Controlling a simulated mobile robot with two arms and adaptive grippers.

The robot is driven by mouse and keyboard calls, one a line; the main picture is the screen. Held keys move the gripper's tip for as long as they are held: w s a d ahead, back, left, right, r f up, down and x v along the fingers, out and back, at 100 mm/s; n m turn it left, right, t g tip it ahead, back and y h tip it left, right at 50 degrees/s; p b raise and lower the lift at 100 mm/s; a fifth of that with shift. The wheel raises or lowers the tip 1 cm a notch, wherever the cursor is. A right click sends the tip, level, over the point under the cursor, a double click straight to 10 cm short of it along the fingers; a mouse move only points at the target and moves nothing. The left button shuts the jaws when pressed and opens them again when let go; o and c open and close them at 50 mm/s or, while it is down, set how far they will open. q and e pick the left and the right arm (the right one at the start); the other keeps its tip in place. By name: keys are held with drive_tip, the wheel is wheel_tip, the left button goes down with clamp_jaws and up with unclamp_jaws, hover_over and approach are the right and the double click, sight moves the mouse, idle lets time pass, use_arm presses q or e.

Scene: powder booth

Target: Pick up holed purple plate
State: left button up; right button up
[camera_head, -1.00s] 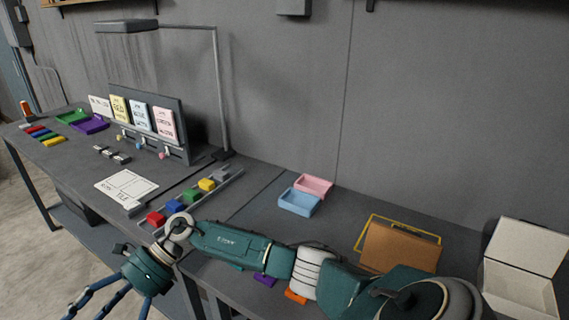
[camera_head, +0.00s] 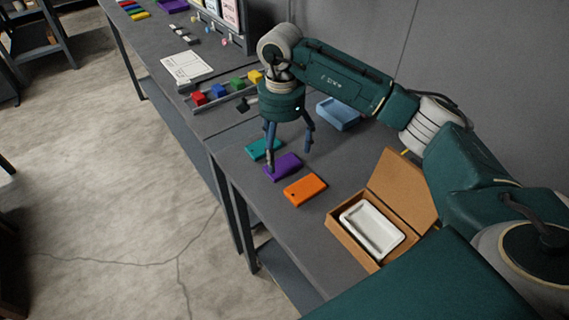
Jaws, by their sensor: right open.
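The purple plate (camera_head: 285,167) lies flat on the grey table, between a teal plate (camera_head: 262,149) and an orange plate (camera_head: 305,190). My right gripper (camera_head: 289,160) points down over the purple plate with its fingers spread apart. One finger crosses in front of the plate's left end, and another is beyond it on the right. Nothing is between the fingers above the plate. I cannot tell whether the fingertips touch the plate or the table. A hole in the purple plate cannot be made out behind the finger. My left gripper is not in view.
An open cardboard box (camera_head: 352,240) with a white tray (camera_head: 372,230) inside stands to the right of the plates. A blue tray (camera_head: 338,113) is behind my gripper. A rail with coloured blocks (camera_head: 219,90) is to the left. The table's front edge is close to the plates.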

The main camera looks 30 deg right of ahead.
sight(286, 167)
drive_tip(key=shift+s+d+f, duration=0.1)
drive_tip(key=shift+f, duration=0.25)
drive_tip(key=shift+s+d+f, duration=0.1)
drive_tip(key=shift+d+f, duration=0.05)
drive_tip(key=shift+f, duration=0.1)
wheel_tip(286, 167, down, 4)
drive_tip(key=p, duration=0.2)
drive_tip(key=shift+d+f+p, duration=0.15)
drive_tip(key=shift+f+p, duration=0.05)
drive_tip(key=shift+p, duration=0.1)
drive_tip(key=shift+f, duration=0.2)
drive_tip(key=shift+c, duration=1.4)
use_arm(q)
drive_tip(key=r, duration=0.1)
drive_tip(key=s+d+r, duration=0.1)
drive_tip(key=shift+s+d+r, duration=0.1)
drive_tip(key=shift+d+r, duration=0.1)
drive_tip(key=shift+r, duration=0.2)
use_arm(e)
drive_tip(key=c, duration=1.1)
drive_tip(key=shift+r, duration=0.1)
